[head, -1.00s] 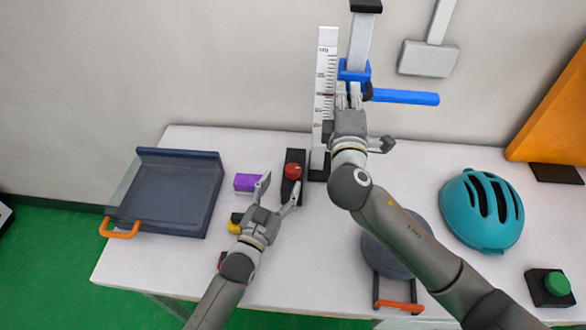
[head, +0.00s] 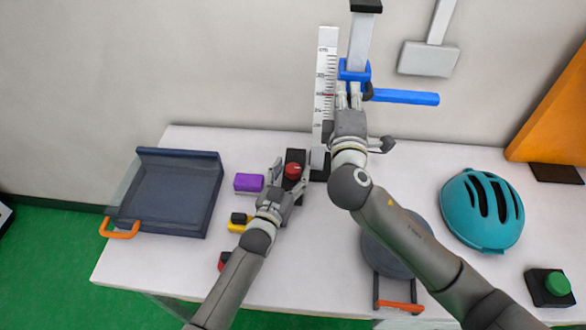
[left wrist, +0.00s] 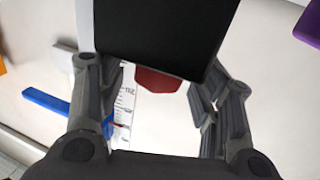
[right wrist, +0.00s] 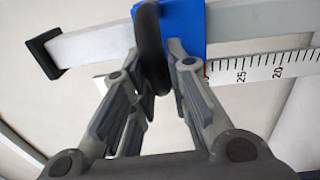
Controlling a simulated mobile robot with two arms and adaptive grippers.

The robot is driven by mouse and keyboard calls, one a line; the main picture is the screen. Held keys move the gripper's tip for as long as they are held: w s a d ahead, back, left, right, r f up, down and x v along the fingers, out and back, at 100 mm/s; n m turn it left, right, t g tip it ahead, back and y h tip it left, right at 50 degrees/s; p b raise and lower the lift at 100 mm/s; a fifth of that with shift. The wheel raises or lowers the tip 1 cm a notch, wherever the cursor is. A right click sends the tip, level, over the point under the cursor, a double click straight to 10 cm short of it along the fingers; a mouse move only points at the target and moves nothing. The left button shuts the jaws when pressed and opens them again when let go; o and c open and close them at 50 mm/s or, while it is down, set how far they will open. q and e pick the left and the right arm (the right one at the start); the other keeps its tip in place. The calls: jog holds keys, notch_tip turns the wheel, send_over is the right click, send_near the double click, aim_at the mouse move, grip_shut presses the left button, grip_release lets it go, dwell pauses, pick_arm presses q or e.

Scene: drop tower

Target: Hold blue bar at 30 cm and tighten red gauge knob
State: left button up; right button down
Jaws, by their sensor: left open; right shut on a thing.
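The blue bar (head: 405,97) sticks out to the right from a blue carriage (head: 354,70) on the grey post, beside the upright white ruler (head: 326,65). My right gripper (head: 355,94) is shut on the carriage's black handle, seen between the fingers in the right wrist view (right wrist: 150,45). There, a red ruler line lies at the carriage's edge, just past the 25 mark. The red knob (head: 293,170) sits on a black base on the table. My left gripper (head: 291,168) is open, one finger on each side of the knob; its contact is unclear. The left wrist view shows the knob partly hidden (left wrist: 155,80).
A purple block (head: 248,182) and a yellow block (head: 238,226) lie left of my left gripper. A dark tray (head: 170,205) stands further left. A teal helmet (head: 480,210) and a green button (head: 557,284) are at the right. A grey round plate is partly behind my right arm.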

pick_arm(q)
jog(key=shift+w+d, duration=0.2)
jog(key=shift+w, duration=0.45)
pick_arm(e)
jog(key=shift+r, duration=0.2)
pick_arm(q)
jog(key=shift+c, duration=0.2)
jog(key=c, duration=0.9)
jog(key=shift+c, duration=0.2)
jog(key=shift+r+m+h, duration=0.15)
jog(key=shift+m+h, duration=0.15)
jog(key=shift+m+g+h, duration=0.5)
jog(key=shift+m+h, duration=0.2)
jog(key=shift+h, duration=0.3)
jog(key=shift+g+h, duration=0.3)
jog(key=shift+h, duration=0.1)
jog(key=shift+m, duration=0.3)
